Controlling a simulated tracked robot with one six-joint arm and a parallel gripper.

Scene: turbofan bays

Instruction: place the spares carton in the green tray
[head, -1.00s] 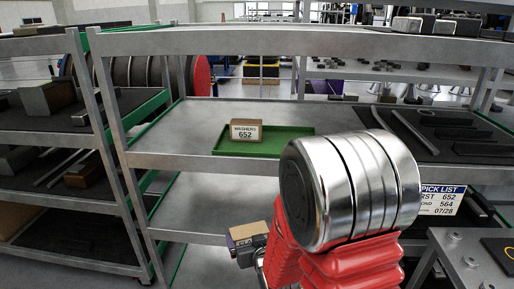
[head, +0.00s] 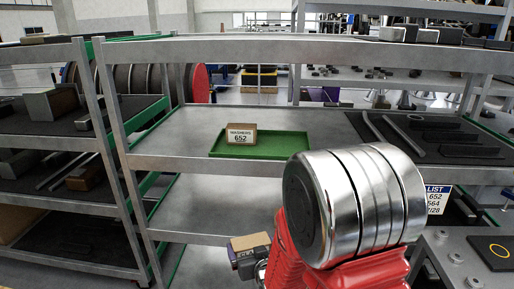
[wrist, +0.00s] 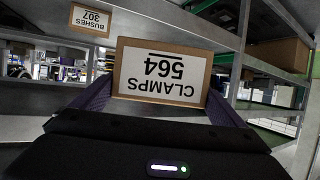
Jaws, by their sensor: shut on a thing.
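My gripper (wrist: 160,108) is shut on a tan carton (wrist: 162,73) whose white label reads CLAMPS 564, upside down in the wrist view. The held carton also shows in the head view (head: 250,241), in front of the rack and below the middle shelf's front edge. The green tray (head: 285,147) lies on the middle shelf. A carton labelled WASHERS 652 (head: 241,135) stands in its left part; the tray's right part is bare. My silver and red arm covers the shelf area just right of the tray.
The middle shelf (head: 180,140) is clear left of the tray. A dark mat (head: 425,140) with bars lies to the right. Rack posts and the upper shelf edge (head: 290,50) frame the opening. A carton labelled BUSHES 307 (wrist: 91,19) shows in the wrist view. A partly covered list sign (head: 437,198) shows 652 and 564.

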